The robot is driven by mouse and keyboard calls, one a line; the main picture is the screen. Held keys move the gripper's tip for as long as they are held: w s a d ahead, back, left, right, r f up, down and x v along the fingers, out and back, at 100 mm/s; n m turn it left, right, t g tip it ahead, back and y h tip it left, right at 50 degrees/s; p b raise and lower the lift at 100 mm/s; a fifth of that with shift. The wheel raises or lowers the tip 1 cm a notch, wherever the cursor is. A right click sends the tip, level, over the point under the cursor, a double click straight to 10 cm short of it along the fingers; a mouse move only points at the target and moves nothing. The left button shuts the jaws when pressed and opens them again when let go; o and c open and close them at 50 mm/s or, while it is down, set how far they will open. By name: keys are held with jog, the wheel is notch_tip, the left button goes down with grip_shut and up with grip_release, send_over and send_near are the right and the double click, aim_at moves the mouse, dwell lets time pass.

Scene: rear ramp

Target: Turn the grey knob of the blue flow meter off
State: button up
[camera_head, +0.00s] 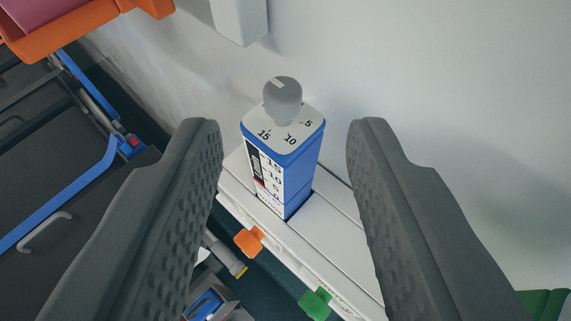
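The blue flow meter (302,183) stands upright on a white ledge in the middle of the view. Its white front carries a number scale, and its top is marked 15, 10 and 5. The grey knob (283,103) sits on its top, with a pale mark on its upper side. My gripper (283,125) is open and empty. Its left finger is left of the flow meter and its right finger is right of it, with clear gaps on both sides. Neither finger touches the knob.
The white ledge (318,235) runs diagonally along a bare white wall (440,60). An orange knob (249,241) and a green knob (315,303) are on its front. A white box (240,18) hangs above. A dark stretcher with blue rails (60,200) and an orange tray (70,35) lie left.

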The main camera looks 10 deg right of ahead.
jog(key=v, duration=1.2)
jog(key=shift+s, duration=0.4)
jog(key=shift+a, duration=0.1)
jog(key=s+a+f+t, duration=0.1)
jog(key=s+a+f, duration=0.2)
jog(key=a+f, duration=0.3)
jog(key=s+a+f+t+y, duration=0.1)
jog(key=s+a+f, duration=0.3)
jog(key=a, duration=0.9)
jog(key=s+a+f+n+t, duration=0.1)
jog(key=s+a+f+t, duration=0.1)
jog(key=a+f, duration=0.5)
jog(key=s+a, duration=0.1)
jog(key=a, duration=0.2)
jog(key=shift+s+a+f, duration=0.2)
jog(key=shift+a+f, duration=0.05)
jog(key=shift+f, duration=0.15)
